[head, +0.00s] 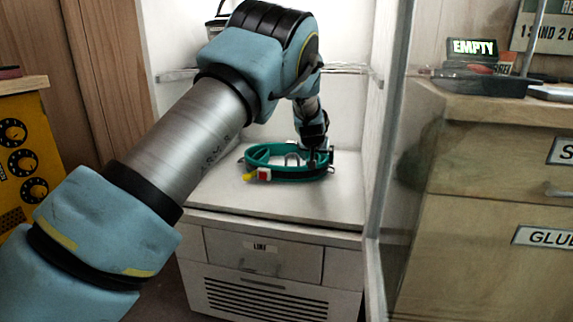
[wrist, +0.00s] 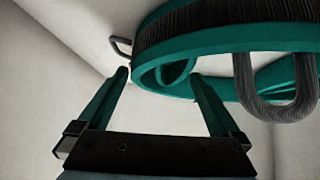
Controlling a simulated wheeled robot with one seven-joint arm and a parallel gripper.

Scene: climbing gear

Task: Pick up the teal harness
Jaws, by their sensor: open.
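The teal harness (head: 262,156) lies on the white cabinet shelf in the head view. It is a looped band with grey metal-like loops and a red, white and yellow piece at its front left. My gripper (head: 318,158) is down at the harness's right side. In the wrist view the harness (wrist: 225,42) fills the upper right, with a dark woven band and a grey loop hanging from it. My gripper (wrist: 160,82) shows two teal fingers, apart, with their tips close to a small teal loop of the harness. I cannot tell whether they touch it.
The white shelf (head: 215,195) sits inside a cabinet with side walls and a wire rack (head: 345,68) above. A glass-like door edge (head: 390,150) stands to the right. A wooden drawer unit (head: 490,200) is farther right, and a yellow box with dials (head: 25,160) is at left.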

